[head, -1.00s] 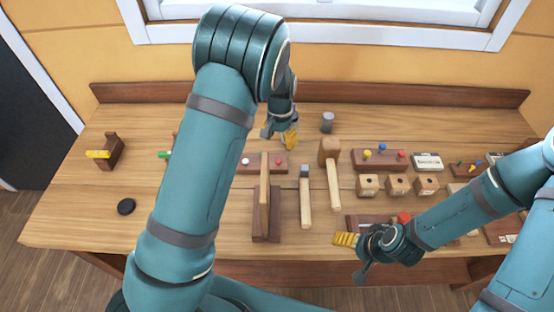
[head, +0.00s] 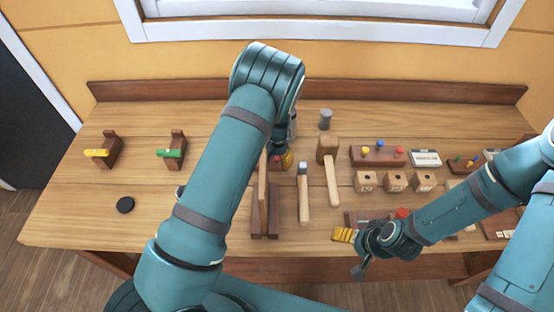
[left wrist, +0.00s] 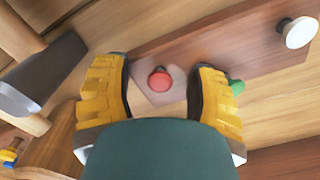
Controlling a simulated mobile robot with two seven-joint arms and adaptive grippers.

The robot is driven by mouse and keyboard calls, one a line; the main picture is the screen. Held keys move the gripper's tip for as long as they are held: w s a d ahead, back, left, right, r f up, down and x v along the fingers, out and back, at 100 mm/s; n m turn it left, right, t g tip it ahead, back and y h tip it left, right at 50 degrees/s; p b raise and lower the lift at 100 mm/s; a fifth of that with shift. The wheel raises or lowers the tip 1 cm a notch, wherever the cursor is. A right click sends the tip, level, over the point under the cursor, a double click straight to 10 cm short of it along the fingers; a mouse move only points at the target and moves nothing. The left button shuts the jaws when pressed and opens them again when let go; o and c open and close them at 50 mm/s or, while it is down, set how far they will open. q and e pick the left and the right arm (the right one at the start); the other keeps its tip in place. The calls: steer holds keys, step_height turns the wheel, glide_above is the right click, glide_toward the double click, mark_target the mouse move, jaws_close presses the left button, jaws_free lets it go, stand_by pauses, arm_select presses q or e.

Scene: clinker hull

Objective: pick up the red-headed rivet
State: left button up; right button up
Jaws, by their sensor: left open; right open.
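In the left wrist view the red-headed rivet (left wrist: 160,80) stands in a wooden rivet block (left wrist: 215,52), between the two yellow fingers of my left gripper (left wrist: 160,68). The fingers are apart, with a gap to the red head on both sides. A white-headed rivet (left wrist: 299,32) sits in the same block, and a green head (left wrist: 237,87) shows partly behind the right finger. In the head view my left gripper (head: 287,160) is over this block, mostly hidden by my arm. My right gripper (head: 345,235) is open and empty near the front edge.
Another rack (head: 378,156) holds yellow, blue and red rivets. A mallet (head: 328,152), a hammer (head: 304,195) and drilled blocks (head: 395,182) lie right of my left gripper. A dark puck (head: 125,205) and green-topped stand (head: 172,152) are at left. The table's left front is clear.

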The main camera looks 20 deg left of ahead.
mark_target(277, 158)
arm_select(q)
jaws_close()
steer(key=shift+r, duration=0.15)
step_height(277, 158, up, 10)
steer(key=shift+f, duration=0.1)
stand_by(0.6)
